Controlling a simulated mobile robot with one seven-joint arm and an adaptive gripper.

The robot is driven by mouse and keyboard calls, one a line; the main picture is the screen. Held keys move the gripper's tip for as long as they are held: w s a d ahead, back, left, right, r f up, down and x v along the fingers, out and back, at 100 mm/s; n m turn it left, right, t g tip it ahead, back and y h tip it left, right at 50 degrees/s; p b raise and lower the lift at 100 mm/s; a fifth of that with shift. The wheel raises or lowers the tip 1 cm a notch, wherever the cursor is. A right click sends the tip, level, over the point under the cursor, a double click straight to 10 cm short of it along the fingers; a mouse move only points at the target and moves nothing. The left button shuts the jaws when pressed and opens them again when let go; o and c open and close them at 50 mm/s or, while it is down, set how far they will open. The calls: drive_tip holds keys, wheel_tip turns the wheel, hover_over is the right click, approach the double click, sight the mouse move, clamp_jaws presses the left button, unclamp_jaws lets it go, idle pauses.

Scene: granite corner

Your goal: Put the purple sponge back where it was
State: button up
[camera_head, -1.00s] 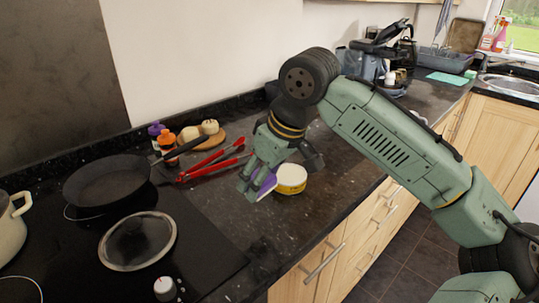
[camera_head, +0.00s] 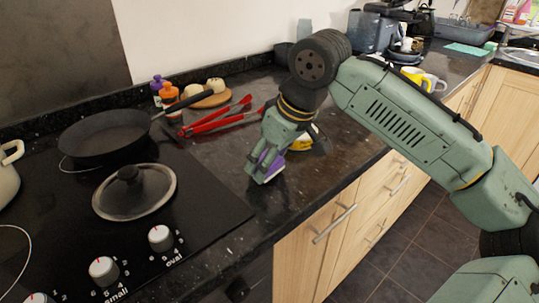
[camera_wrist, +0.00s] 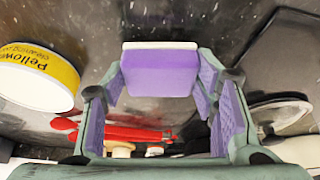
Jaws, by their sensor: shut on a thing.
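The purple sponge (camera_head: 271,160), with a white layer, is between the fingers of my gripper (camera_head: 264,167). My gripper is shut on it over the dark counter (camera_head: 215,155), close to the hob's right edge. In the wrist view the sponge (camera_wrist: 158,72) sits between the two purple-padded fingers (camera_wrist: 158,85), its white layer along the upper edge. I cannot tell whether the sponge touches the counter.
A yellow-and-white tin (camera_wrist: 38,76) stands beside my gripper, partly hidden in the head view. Red tongs (camera_head: 215,122) lie behind. The hob holds a pan (camera_head: 105,137) and a glass lid (camera_head: 135,193). The counter's front edge is near.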

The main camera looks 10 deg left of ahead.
drive_tip(key=shift+f, duration=0.3)
drive_tip(key=o, duration=1.2)
drive_tip(key=shift+o, duration=0.5)
drive_tip(key=o, duration=0.5)
drive_tip(key=shift+c, duration=0.2)
